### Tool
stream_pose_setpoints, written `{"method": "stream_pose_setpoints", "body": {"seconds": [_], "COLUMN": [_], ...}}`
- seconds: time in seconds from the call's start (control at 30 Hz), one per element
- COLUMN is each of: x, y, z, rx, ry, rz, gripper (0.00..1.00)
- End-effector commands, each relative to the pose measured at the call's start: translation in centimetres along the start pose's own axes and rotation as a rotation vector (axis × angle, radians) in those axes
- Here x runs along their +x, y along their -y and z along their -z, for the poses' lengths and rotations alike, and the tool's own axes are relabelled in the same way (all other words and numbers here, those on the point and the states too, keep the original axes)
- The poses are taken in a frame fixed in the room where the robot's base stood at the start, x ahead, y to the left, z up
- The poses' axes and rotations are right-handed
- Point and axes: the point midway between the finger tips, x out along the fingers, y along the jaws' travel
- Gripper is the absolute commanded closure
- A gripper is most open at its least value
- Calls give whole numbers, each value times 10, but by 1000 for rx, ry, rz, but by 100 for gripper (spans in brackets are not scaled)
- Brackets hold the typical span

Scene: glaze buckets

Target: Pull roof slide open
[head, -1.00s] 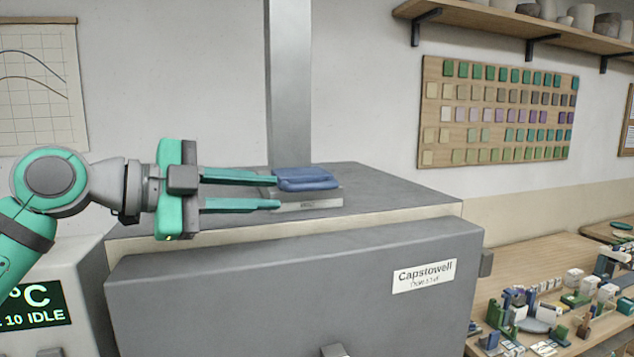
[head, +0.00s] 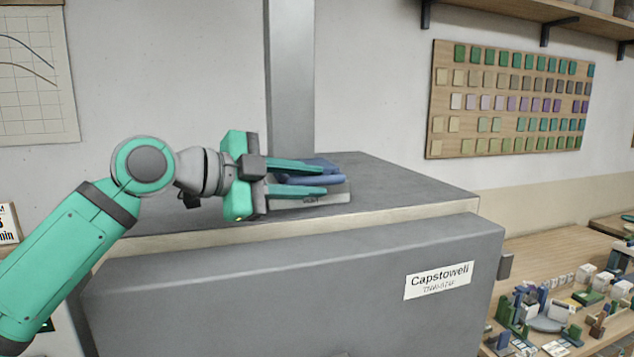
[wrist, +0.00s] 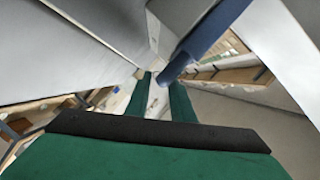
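The roof slide is a flat grey plate (head: 312,199) with a blue handle (head: 330,180) on top of the kiln. My gripper (head: 324,179) comes in level from the left. Its two green fingers are apart, one on the far side and one on the near side of the handle in the head view, partly covering it. In the wrist view the fingers (wrist: 161,84) show a gap between them, and the blue handle (wrist: 207,38) lies close to the right fingertip. I cannot tell whether either finger touches it.
The grey kiln (head: 200,300) carries a Capstowell label. A grey metal duct (head: 290,80) rises behind the plate. The kiln top (head: 400,190) is clear to the right. A wooden table (head: 560,260) with many small pieces stands at right.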

Motion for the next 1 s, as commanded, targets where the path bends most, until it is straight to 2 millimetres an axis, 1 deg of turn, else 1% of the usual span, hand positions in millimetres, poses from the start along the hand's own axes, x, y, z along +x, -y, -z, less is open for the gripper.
{"method": "stream_pose_setpoints", "body": {"seconds": [0.03, 0.1, 0.2, 0.53, 0.57, 0.6, 0.63, 0.83, 0.93, 1.0], "x": [6, 12, 17, 20, 20, 20, 20, 19, 15, 12], "y": [0, 0, 0, 0, 0, 0, 0, -1, -7, -14], "z": [0, -1, -1, -1, -1, -1, -1, 1, 9, 19], "rx": [1, 1, 0, 0, 0, 0, 0, 1, 3, 5], "ry": [1, 1, 1, 2, 2, 2, 2, 2, 3, 4], "rz": [-1, 0, 1, 1, 1, 1, 1, 1, 0, 0], "gripper": [78, 78, 78, 78, 86, 95, 100, 100, 100, 100]}}
